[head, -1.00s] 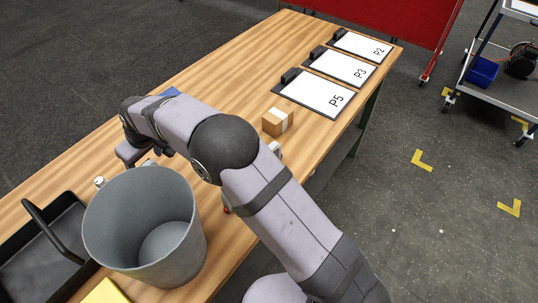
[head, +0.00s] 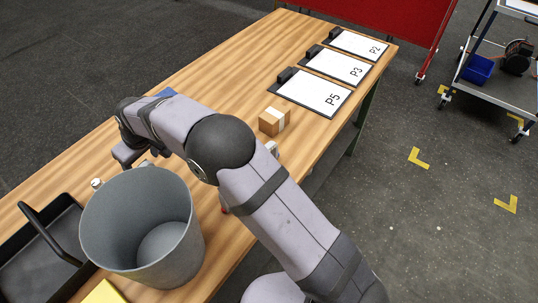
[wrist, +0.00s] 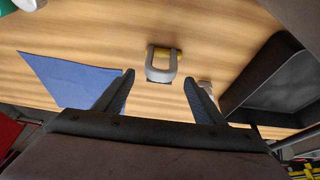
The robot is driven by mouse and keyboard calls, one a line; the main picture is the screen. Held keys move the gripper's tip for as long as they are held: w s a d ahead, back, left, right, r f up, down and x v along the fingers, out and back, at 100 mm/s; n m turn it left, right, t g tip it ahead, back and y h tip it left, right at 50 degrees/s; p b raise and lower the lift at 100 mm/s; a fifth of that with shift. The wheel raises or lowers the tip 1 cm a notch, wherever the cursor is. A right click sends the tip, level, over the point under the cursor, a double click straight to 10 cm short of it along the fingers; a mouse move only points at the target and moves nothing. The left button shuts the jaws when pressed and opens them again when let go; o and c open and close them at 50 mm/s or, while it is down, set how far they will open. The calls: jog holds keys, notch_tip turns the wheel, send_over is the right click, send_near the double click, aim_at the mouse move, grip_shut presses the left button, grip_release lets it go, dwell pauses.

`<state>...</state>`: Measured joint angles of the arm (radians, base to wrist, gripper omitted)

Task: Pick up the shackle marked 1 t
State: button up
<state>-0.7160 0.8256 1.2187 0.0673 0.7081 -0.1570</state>
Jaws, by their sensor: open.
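In the wrist view a grey bow shackle with a yellow pin (wrist: 161,67) lies on the wooden table. I cannot read any mark on it. My gripper (wrist: 159,80) is open and empty, its two dark fingertips to the left and right of the shackle's lower end. I cannot tell how far above the table they are. A smaller pale object (wrist: 205,87), partly hidden by the right finger, lies to the right. In the head view the gripper is mostly hidden behind my arm and the bucket, and the shackle cannot be made out.
A blue cloth (wrist: 70,78) lies left of the shackle, a black tray (wrist: 268,75) to its right. In the head view a grey bucket (head: 140,225) stands close to my arm. A cardboard box (head: 273,121) and clipboards P5 (head: 315,92), P3 and P2 lie farther along the table (head: 225,75).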

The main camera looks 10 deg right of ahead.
jog(key=shift+o, duration=1)
jog(key=shift+r, duration=0.1)
